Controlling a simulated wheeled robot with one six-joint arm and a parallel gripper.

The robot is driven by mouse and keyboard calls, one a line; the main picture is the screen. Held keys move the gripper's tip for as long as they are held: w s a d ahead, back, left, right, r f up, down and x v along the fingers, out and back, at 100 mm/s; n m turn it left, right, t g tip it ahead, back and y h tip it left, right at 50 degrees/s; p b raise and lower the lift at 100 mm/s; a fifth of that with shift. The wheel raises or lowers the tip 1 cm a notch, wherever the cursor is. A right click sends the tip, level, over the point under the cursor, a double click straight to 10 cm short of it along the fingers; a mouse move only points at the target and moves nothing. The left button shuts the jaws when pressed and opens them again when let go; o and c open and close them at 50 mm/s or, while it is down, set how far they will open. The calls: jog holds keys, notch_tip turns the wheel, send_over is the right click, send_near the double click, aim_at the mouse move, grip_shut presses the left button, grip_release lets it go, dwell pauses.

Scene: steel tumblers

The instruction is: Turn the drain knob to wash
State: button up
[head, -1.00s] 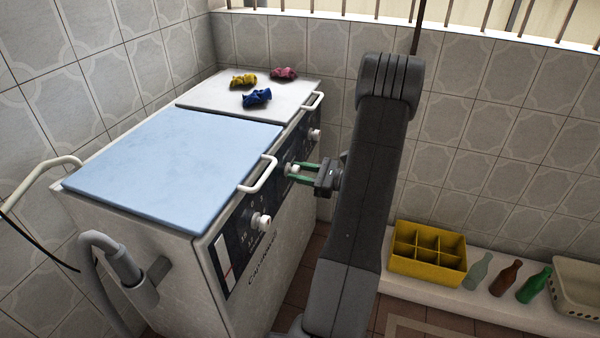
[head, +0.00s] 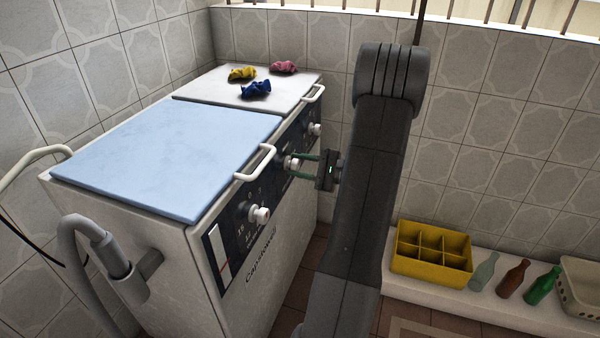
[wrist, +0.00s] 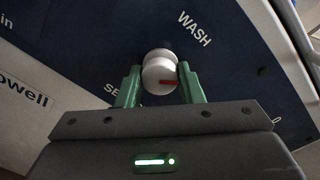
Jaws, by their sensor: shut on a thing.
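The drain knob (wrist: 158,62) is white and round with a red mark on its face. It sits on the washer's dark blue panel (wrist: 100,40); in the head view it is the middle knob (head: 290,162). My gripper (wrist: 158,82) has its two green fingers shut on the knob, one on each side; it also shows in the head view (head: 298,164). The red mark points to the right in the wrist view, below the printed word WASH (wrist: 194,29). Another label, starting "SE", is partly hidden behind the left finger.
The washer (head: 150,240) has a blue lid (head: 170,150) with a white handle (head: 258,165) close to my gripper. Other knobs stand at the near (head: 260,214) and far (head: 315,129) ends of the panel. A yellow crate (head: 430,268) and bottles sit on a ledge at right.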

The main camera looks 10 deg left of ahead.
jog(key=n+b, duration=0.5)
jog(key=shift+f, duration=0.35)
jog(key=n+b, duration=0.3)
jog(key=n, duration=0.2)
jog(key=shift+r+t+b, duration=0.2)
jog(key=shift+t+b, duration=0.1)
jog(key=shift+b, duration=0.05)
jog(key=o, duration=1)
jog(key=shift+r, duration=0.1)
jog(key=s+d+p, duration=0.2)
jog(key=d+p, duration=0.2)
jog(key=d, duration=0.9)
jog(key=shift+s+d+r, duration=0.25)
jog(key=shift+s+d, duration=0.05)
jog(key=shift+s, duration=0.1)
